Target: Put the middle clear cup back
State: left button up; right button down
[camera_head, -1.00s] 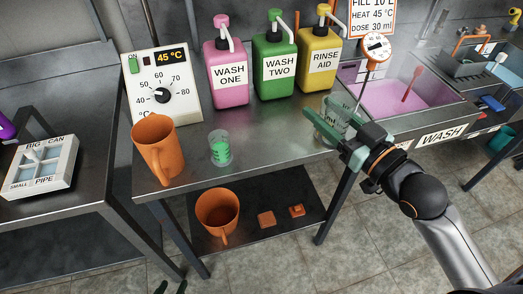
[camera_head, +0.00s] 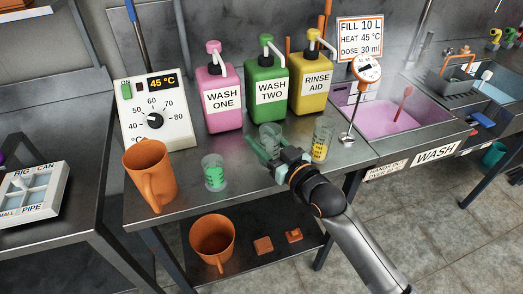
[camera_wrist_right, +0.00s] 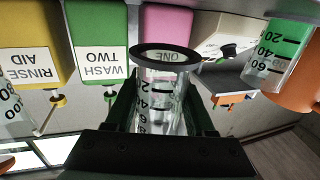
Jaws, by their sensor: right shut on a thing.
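The middle clear cup (camera_head: 270,136), with dark volume marks, is between the fingers of my right gripper (camera_head: 264,152), near the front of the steel counter, in front of the green WASH TWO bottle. In the right wrist view the cup (camera_wrist_right: 160,92) sits between both dark green fingers, its dark rim facing the camera's upper side. My right gripper is shut on it. Whether its base touches the counter I cannot tell. My left gripper is out of view.
Pink (camera_head: 222,100), green (camera_head: 271,82) and yellow (camera_head: 313,80) pump bottles stand behind the cups. An orange mug (camera_head: 150,178) is at the counter's left front. A thermometer (camera_head: 367,70) stands near the wash sink (camera_head: 390,112). Bare counter lies between the green and held cups.

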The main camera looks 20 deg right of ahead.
jog(key=shift+w+a+f+b, duration=0.15)
jog(key=shift+f+b, duration=0.15)
jog(key=shift+f, duration=1.5)
jog(key=shift+f, duration=0.15)
jog(key=shift+c, duration=1.3)
grip_release()
